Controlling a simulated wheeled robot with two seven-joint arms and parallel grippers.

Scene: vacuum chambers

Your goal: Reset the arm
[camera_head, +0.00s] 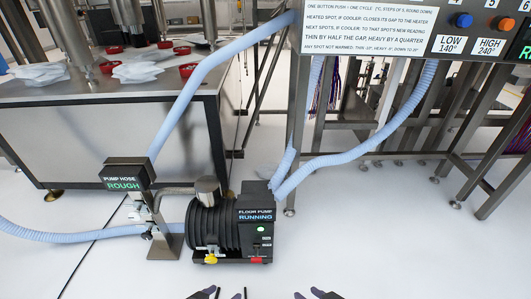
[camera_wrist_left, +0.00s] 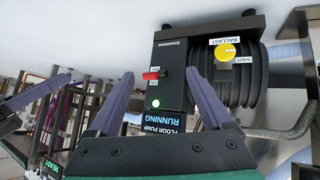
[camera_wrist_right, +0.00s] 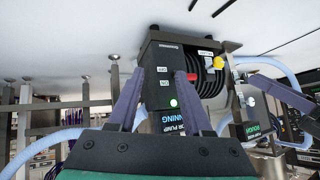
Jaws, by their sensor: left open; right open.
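My left gripper (camera_head: 231,293) is at the bottom edge of the head view, its two fingertips apart with nothing between them. My right gripper (camera_head: 312,294) is to its right, also open and empty. Both are in front of the floor pump (camera_head: 228,225), apart from it. The pump is black and ribbed, and its label reads "RUNNING". In the right wrist view the open fingers (camera_wrist_right: 157,100) point at the pump's panel (camera_wrist_right: 165,75).
A "PUMP HOSE" post reading "ROUGH" (camera_head: 127,176) stands left of the pump. Pale blue hoses (camera_head: 360,150) run from the pump area to a steel frame at right. A steel table (camera_head: 110,125) with red rings stands at back left. White floor is clear at front right.

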